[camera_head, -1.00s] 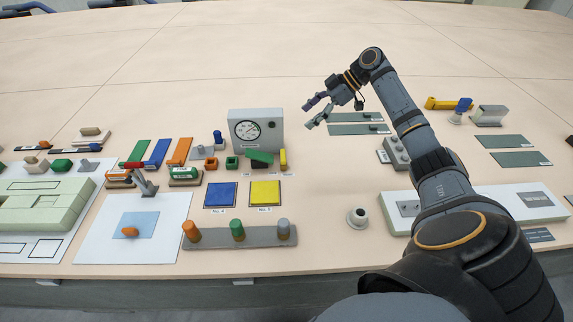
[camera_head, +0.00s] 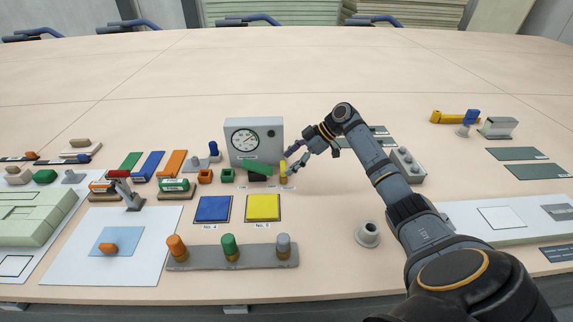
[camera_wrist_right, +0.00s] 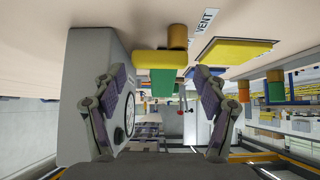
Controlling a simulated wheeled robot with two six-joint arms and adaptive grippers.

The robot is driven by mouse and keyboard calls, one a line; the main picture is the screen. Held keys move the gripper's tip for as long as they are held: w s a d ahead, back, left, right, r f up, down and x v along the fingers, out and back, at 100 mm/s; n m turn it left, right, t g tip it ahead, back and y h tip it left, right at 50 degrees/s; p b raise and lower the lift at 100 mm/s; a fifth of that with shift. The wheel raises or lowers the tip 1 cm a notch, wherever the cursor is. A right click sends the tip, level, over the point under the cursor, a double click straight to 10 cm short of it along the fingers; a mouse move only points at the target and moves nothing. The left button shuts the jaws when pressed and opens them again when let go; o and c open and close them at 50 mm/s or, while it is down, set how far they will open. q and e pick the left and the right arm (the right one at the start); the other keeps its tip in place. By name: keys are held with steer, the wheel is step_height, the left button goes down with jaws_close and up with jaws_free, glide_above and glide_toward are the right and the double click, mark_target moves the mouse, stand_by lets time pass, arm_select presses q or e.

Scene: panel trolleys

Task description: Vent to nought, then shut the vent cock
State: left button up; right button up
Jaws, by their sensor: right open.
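The gauge box (camera_head: 254,137) stands upright on the table with a round white dial (camera_head: 245,140). Its needle is too small to read. A yellow lever (camera_head: 283,170) sits at the box's front right. In the right wrist view the yellow lever (camera_wrist_right: 160,63) lies across the picture on a brown post, by a VENT label (camera_wrist_right: 206,20). A green lever (camera_head: 257,168) is left of it. My right gripper (camera_head: 291,160) is open and empty, beside the yellow lever. The lever lies ahead between the spread fingers in the wrist view; contact is not seen. My left gripper is out of view.
Blue (camera_head: 213,208) and yellow (camera_head: 263,207) pads lie in front of the box. A grey bar (camera_head: 260,257) with three coloured knobs is nearer. Small green and orange blocks stand left of the levers. A grey knobbed block (camera_head: 408,164) is right.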

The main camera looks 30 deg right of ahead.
steer(key=shift+x, duration=0.9)
steer(key=c, duration=0.9)
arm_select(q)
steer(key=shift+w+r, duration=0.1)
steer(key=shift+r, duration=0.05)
